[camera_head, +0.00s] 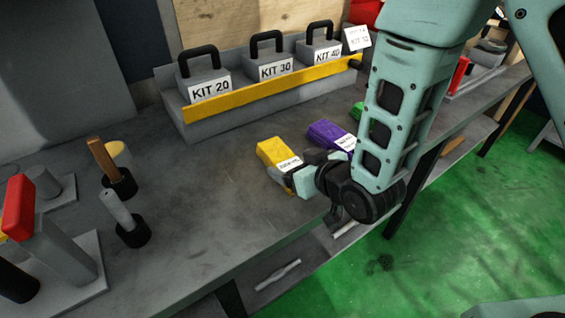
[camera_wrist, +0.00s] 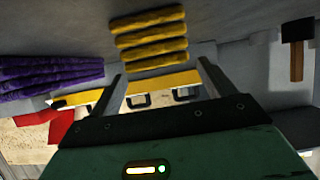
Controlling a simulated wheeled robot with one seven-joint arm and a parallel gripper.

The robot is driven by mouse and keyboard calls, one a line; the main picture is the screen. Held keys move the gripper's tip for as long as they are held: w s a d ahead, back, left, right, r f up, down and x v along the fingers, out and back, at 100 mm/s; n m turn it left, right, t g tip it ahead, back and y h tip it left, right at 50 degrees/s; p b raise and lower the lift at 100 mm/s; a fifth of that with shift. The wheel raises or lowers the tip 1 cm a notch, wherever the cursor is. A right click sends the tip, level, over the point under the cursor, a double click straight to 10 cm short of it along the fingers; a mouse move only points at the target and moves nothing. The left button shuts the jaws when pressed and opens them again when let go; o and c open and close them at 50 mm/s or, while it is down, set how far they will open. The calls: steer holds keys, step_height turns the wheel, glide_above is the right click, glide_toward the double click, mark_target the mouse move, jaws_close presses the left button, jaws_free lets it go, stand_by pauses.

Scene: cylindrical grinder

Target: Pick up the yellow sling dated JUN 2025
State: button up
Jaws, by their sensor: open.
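A yellow sling (camera_head: 273,151), folded into a bundle with a white tag, lies on the grey bench near its front edge. The tag's date is too small to read. In the wrist view the yellow sling (camera_wrist: 150,34) shows as several stacked folds beyond the fingertips, its tag not visible. My gripper (camera_head: 283,182) is low over the bench at the sling's near end and partly covers it. In the wrist view my gripper (camera_wrist: 161,70) has its fingers apart with nothing between them. Whether a finger touches the sling cannot be told.
A purple sling (camera_head: 324,132) lies just right of the yellow one, with a green one (camera_head: 359,112) beyond. Behind stands a rack with a yellow rail (camera_head: 270,87) and kit boxes (camera_head: 203,88). A hammer (camera_head: 104,160) stands at left. Bare bench (camera_head: 200,190) lies between.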

mark_target(284, 158)
steer(key=x, duration=0.4)
steer(key=shift+w+p, duration=0.15)
steer(key=shift+p, duration=0.15)
steer(key=shift+r, duration=0.1)
steer(key=c, duration=1.3)
